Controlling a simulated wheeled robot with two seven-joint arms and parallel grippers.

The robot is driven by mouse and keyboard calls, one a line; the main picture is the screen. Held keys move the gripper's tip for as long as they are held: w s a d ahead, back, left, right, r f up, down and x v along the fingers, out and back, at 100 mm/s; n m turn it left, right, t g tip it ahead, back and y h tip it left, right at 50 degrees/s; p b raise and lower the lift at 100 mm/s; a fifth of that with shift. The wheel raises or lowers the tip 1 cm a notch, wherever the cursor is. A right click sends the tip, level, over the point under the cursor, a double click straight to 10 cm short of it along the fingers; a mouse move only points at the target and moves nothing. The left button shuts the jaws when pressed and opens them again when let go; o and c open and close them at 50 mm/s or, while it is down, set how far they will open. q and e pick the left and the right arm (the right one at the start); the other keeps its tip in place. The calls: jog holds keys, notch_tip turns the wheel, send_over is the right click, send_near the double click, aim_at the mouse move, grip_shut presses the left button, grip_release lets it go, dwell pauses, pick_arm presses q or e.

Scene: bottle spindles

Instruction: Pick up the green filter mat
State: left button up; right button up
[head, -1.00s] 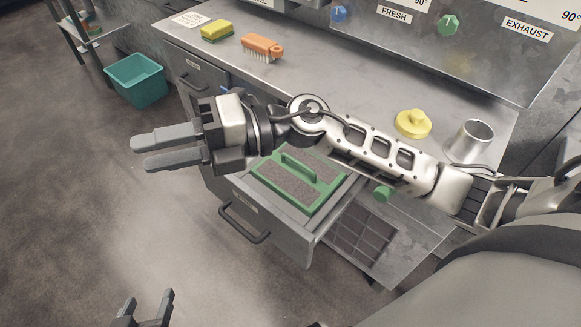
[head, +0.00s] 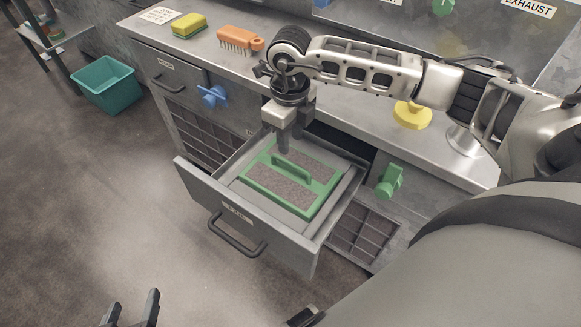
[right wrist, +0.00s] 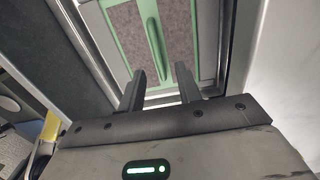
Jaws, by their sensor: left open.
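The green filter mat (head: 318,199) has a green frame, grey-brown panels and a raised green handle (head: 293,168). It lies flat in the open drawer (head: 235,212). My right gripper (head: 284,148) points down over the back of the drawer, near the handle's far end. In the right wrist view the mat (right wrist: 122,25) lies beyond my open, empty fingers (right wrist: 160,72), and its handle lines up with the gap between them. They look apart from the handle. My left gripper (head: 132,308) is open and empty at the bottom left, far from the drawer.
The drawer walls stand close around the mat. Above is a metal counter with a sponge (head: 188,25), an orange brush (head: 240,39) and a yellow knob-like piece (head: 411,115). A green valve (head: 389,181) sticks out right of the drawer. A teal bin (head: 106,86) stands on the floor.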

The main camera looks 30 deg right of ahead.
aim_at(290, 163)
jog(key=f, duration=0.7)
jog(key=shift+s+a+f, duration=0.15)
jog(key=shift+s+f, duration=0.05)
jog(key=shift+s, duration=0.05)
jog(key=shift+c, duration=0.3)
grip_shut()
